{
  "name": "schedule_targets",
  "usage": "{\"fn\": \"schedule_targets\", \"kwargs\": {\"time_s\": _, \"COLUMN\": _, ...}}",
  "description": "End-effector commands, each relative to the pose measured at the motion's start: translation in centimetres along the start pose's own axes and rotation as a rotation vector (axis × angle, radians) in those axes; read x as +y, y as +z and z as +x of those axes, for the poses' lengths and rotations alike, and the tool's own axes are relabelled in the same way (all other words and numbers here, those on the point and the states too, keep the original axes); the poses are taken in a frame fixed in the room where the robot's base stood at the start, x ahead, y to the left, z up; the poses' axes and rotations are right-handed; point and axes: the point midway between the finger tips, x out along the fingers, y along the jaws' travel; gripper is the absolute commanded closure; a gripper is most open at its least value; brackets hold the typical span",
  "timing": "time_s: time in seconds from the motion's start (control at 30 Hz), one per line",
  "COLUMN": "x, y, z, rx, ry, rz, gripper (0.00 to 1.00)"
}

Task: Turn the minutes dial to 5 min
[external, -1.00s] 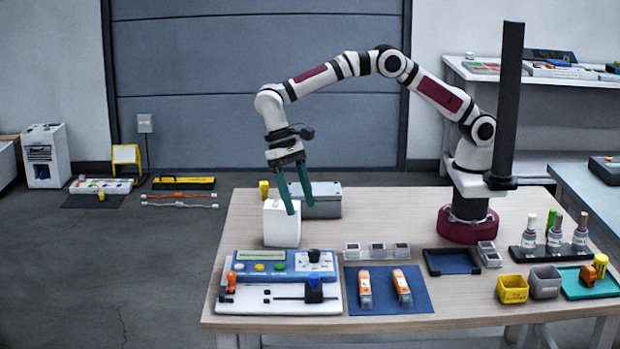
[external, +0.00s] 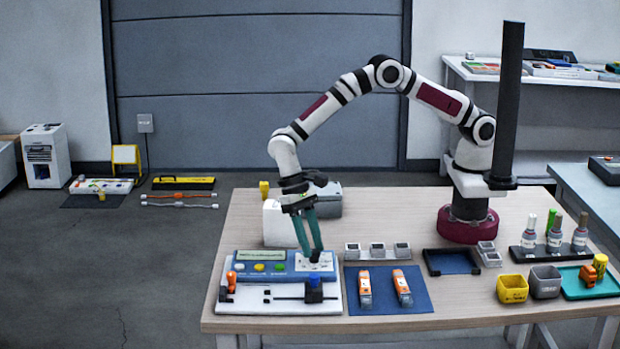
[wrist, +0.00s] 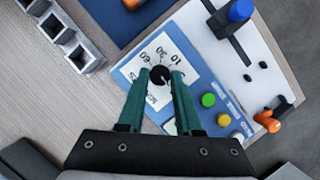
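The minutes dial (wrist: 160,75) is a black knob on a white label with numbers around it, on the blue control panel (external: 275,268). In the wrist view the dial lies between the tips of the two green fingers of my gripper (wrist: 161,82). The fingers are apart, one on each side of the knob; whether they touch it I cannot tell. In the external view my gripper (external: 315,258) points down over the panel's right end and partly hides the dial. The knob's pointer cannot be read clearly.
The panel has a display (external: 261,254) and yellow, green and white buttons. In front lies a white board (external: 262,306) with a blue-topped slider (external: 314,290) and an orange-handled part (external: 231,281). A white box (external: 278,225) stands behind. A blue mat (external: 385,300) with orange items lies right.

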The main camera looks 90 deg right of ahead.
Motion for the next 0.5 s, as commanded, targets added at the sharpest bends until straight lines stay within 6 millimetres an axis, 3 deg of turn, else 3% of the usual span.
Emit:
{"fn": "schedule_targets", "kwargs": {"time_s": 0.03, "x": 0.02, "y": 0.0, "z": -0.02, "rx": 0.0, "ry": 0.0, "rz": 0.0, "gripper": 0.9}}
{"fn": "schedule_targets", "kwargs": {"time_s": 0.1, "x": 0.03, "y": 0.0, "z": -0.02, "rx": 0.0, "ry": 0.001, "rz": 0.0, "gripper": 1.0}}
{"fn": "schedule_targets", "kwargs": {"time_s": 0.5, "x": -0.01, "y": -0.02, "z": -0.01, "rx": -0.001, "ry": 0.019, "rz": -0.04, "gripper": 1.0}}
